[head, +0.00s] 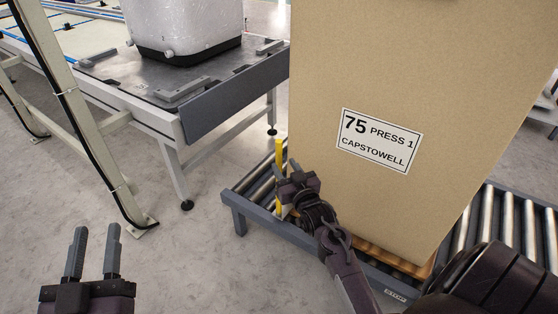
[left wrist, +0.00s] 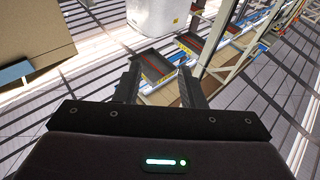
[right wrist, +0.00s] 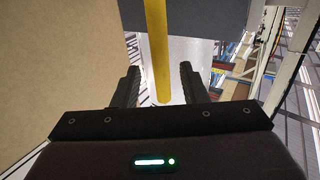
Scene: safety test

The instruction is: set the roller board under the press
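A tall cardboard box (head: 430,70) has a label (head: 380,140) reading "75 PRESS 1 CAPSTOWELL". It stands over a wooden base (head: 395,262) on a blue-framed roller conveyor (head: 240,204). I cannot tell which piece is the roller board, and no press is clearly identifiable. My right gripper (head: 287,170) is at the box's left lower corner, beside an upright yellow bar (head: 279,160). In the right wrist view the yellow bar (right wrist: 157,50) passes between the open fingers, with gaps on both sides. My left gripper (head: 95,228) is open and empty over the floor at lower left.
A metal-topped table (head: 235,100) at upper left carries a white, wrapped-looking unit (head: 185,25). A slanted pale post (head: 75,110) with a black cable stands at left. Bare floor (head: 180,240) lies between the post and the conveyor.

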